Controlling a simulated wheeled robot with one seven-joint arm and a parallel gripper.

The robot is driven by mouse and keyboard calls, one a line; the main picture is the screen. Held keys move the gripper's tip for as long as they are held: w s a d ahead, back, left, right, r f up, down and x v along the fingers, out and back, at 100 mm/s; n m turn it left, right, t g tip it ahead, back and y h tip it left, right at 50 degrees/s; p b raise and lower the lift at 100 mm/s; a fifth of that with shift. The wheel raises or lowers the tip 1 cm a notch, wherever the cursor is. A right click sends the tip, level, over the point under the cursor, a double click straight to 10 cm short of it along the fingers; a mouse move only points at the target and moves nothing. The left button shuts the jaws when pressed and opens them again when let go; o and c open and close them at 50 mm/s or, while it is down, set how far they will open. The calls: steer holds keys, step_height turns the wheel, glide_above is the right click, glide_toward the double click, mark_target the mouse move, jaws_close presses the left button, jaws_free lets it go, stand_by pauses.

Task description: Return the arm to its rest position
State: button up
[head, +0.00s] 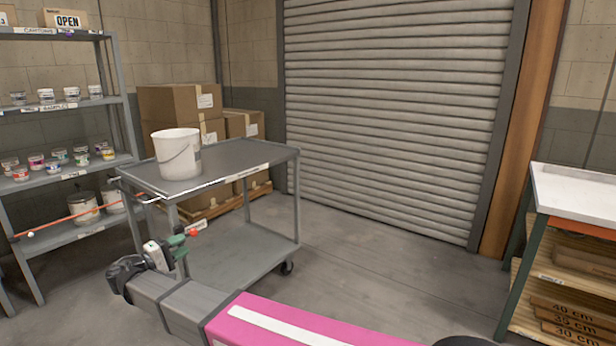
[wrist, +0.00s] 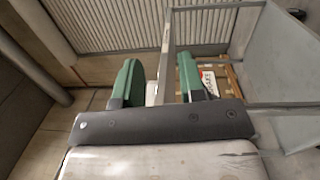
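My gripper (head: 184,238), with green fingers, is at the end of my arm in the lower left of the head view, in front of the grey cart (head: 225,165). In the wrist view the two green fingers of my gripper (wrist: 159,75) stand well apart. I see nothing held between them; a grey cart post (wrist: 166,45) shows in the gap behind. My arm stretches from the bottom right of the head view toward the lower left, with a pink section and grey links.
A white bucket (head: 177,153) stands on the cart's top. A shelf rack (head: 65,183) with small jars is at left. Cardboard boxes (head: 178,104) are stacked behind the cart. A workbench (head: 575,188) is at right. The floor (head: 390,270) before the roller door (head: 390,110) is clear.

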steer(key=w+d+f+m+g+y, duration=0.1)
steer(key=w+d+f+g, duration=0.25)
steer(key=d, duration=0.65)
steer(key=w+d+f+m+g, duration=0.1)
steer(key=w+d+f+g, duration=0.3)
steer(key=d, duration=0.6)
steer(key=w+d+f+m+g+y, duration=0.1)
steer(key=w+d+f+g, duration=0.1)
steer(key=d+f, duration=0.65)
steer(key=s+d+f+m+g+y, duration=0.1)
steer(key=s+d+f+m+y, duration=0.1)
steer(key=d, duration=0.7)
steer(key=s+d+f+m+g+y, duration=0.2)
steer(key=s+d+m+y, duration=0.1)
steer(key=d, duration=0.7)
steer(key=s+d+f+m+g+y, duration=0.2)
steer(key=d+y, duration=0.3)
steer(key=d, duration=0.5)
steer(key=shift+s+d+f+m, duration=0.3)
steer(key=shift+s+m, duration=0.1)
steer(key=shift+s, duration=0.45)
